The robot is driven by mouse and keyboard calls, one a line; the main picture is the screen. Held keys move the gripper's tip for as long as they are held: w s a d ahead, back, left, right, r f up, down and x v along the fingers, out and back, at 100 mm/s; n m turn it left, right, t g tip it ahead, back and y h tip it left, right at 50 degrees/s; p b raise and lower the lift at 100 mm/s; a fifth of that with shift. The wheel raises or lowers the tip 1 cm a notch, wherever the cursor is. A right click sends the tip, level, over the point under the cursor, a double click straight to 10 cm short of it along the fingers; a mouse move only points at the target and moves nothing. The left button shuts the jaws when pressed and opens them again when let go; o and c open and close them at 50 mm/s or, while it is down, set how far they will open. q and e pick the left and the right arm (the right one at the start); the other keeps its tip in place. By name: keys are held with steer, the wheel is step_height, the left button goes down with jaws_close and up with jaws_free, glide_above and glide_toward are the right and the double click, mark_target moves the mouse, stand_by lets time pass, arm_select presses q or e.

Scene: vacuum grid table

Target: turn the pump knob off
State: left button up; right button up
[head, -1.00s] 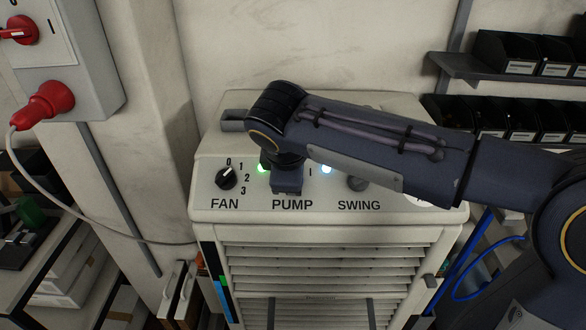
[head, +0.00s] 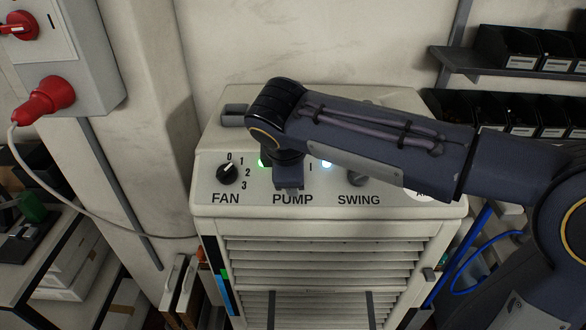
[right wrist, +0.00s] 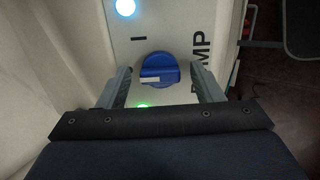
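The pump knob (right wrist: 160,70) is a round blue knob with a white mark on its face. It sits on the panel beside the "I" mark and the PUMP label, both visible in the right wrist view. My right gripper (right wrist: 163,72) is open, with one finger on each side of the knob and visible gaps to it. In the head view my right gripper (head: 288,188) is over the PUMP position and hides the knob. A green light (right wrist: 142,106) and a blue-white light (right wrist: 125,7) are lit near the knob. My left gripper is out of view.
The fan knob (head: 228,173) is left of my right gripper; the swing knob (head: 358,178) is partly under my right forearm. All are on the cream machine (head: 330,225). A red plug (head: 45,100) with a cable is at left; shelves of black bins (head: 510,50) are at right.

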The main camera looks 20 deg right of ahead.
steer(key=v, duration=0.7)
steer(key=shift+s+r, duration=0.2)
steer(key=shift+r, duration=0.1)
